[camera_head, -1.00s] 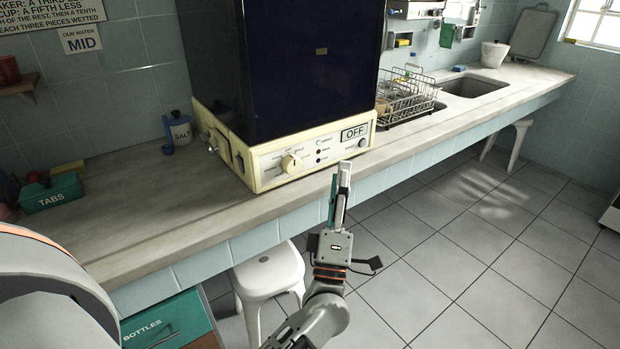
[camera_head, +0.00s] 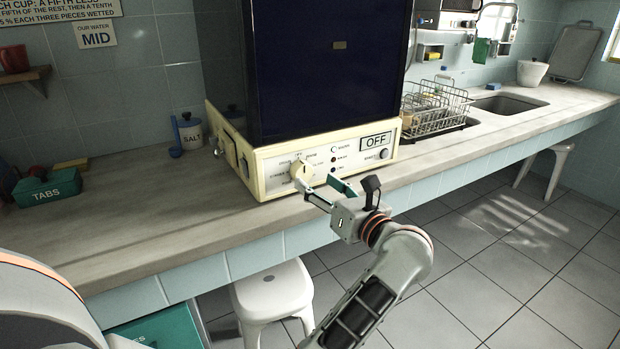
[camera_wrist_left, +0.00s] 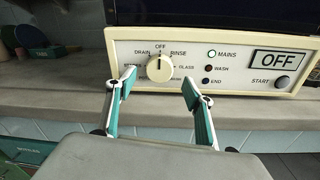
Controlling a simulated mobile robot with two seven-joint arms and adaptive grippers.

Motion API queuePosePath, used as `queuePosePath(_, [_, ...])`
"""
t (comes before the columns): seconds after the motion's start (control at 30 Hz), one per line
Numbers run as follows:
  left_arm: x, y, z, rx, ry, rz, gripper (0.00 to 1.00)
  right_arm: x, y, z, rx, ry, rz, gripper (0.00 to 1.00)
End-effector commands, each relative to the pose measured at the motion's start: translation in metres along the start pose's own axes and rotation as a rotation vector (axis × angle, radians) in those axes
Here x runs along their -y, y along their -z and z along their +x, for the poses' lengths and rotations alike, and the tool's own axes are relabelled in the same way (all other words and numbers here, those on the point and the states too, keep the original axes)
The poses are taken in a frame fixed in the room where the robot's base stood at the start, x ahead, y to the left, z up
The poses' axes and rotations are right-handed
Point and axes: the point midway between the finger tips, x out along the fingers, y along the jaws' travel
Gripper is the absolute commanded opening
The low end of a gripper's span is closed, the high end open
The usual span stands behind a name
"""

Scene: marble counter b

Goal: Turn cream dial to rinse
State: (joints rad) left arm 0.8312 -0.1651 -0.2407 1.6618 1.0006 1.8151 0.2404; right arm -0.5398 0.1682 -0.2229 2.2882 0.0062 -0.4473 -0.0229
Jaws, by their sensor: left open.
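The cream dial (camera_head: 300,172) sits on the cream control panel (camera_head: 262,178) of a dark-fronted machine (camera_head: 330,70). In the left wrist view the dial (camera_wrist_left: 160,67) has OFF above it, DRAIN to its left and RINSE to its upper right. Its dark mark appears to point up at OFF. My left gripper (camera_head: 320,187) is open in front of the panel, just below and right of the dial. In the wrist view its two fingers (camera_wrist_left: 158,80) stand apart on either side of the dial's lower part; contact is not visible. My right gripper is not in view.
An OFF display (camera_wrist_left: 281,62) and a START button (camera_wrist_left: 282,83) are on the panel's right. A green TABS box (camera_head: 48,188) and a SALT jar (camera_head: 189,132) stand left. A dish rack (camera_head: 437,108) stands right. A white stool (camera_head: 273,292) is below the counter.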

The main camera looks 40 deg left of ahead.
Motion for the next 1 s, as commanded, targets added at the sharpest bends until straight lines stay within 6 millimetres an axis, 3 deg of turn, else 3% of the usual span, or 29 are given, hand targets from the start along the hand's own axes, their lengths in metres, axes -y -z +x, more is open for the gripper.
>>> queuePosePath(0.1, [0.000, 0.002, 0.020, 0.002, -0.003, 0.003, 0.52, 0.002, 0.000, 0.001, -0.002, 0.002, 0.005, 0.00])
queuePosePath(0.3, [0.000, 0.002, 0.041, 0.002, -0.001, 0.004, 0.52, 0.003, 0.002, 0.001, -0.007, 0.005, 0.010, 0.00])
queuePosePath(0.67, [0.000, 0.001, 0.047, 0.002, 0.000, 0.004, 0.52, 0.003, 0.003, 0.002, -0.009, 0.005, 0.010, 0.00])
queuePosePath(0.83, [0.000, 0.001, 0.047, 0.002, 0.000, 0.004, 0.14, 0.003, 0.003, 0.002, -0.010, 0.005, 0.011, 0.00])
queuePosePath(1.0, [0.000, 0.001, 0.047, 0.002, 0.000, 0.005, 0.14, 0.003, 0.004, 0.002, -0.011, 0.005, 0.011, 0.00])
